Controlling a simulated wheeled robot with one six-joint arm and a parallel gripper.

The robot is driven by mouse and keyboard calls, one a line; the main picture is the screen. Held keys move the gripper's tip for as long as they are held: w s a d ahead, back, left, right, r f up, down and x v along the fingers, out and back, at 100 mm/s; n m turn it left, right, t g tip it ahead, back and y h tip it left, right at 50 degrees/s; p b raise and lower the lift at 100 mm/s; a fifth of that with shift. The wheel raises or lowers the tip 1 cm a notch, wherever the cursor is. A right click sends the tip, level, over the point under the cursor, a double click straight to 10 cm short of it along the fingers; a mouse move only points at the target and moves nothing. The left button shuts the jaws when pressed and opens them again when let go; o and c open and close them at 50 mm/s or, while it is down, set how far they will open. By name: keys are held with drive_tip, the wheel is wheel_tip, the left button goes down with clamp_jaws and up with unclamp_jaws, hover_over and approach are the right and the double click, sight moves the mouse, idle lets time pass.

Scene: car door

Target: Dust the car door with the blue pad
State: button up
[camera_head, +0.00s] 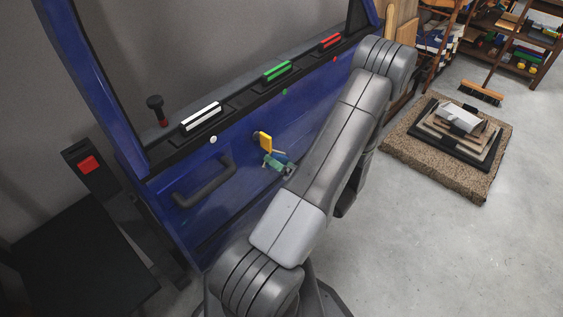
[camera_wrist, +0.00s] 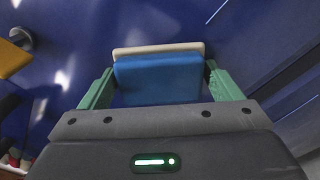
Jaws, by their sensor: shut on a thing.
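The blue car door (camera_head: 225,190) stands upright across the left half of the head view and fills most of the wrist view (camera_wrist: 235,55). My gripper (camera_wrist: 158,88) has green fingers, shut on the two sides of the blue pad (camera_wrist: 160,78). A beige layer (camera_wrist: 155,49) shows along the pad's far edge. In the head view my gripper (camera_head: 278,162) is in front of the door, just below a yellow lever (camera_head: 265,142); the pad is mostly hidden there. The pad is close to the door face; I cannot tell whether it touches.
A dark pull handle (camera_head: 205,183) sticks out left of my gripper. White (camera_head: 200,117), green (camera_head: 277,71) and red (camera_head: 330,41) blocks line the door's ledge, with a black knob (camera_head: 155,103). A board stack (camera_head: 458,130) lies on a carpet at right. The right floor is open.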

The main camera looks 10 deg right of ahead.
drive_tip(key=v, duration=0.6)
drive_tip(key=shift+d, duration=0.1)
idle(0.4)
drive_tip(key=v, duration=0.3)
drive_tip(key=shift+p, duration=0.3)
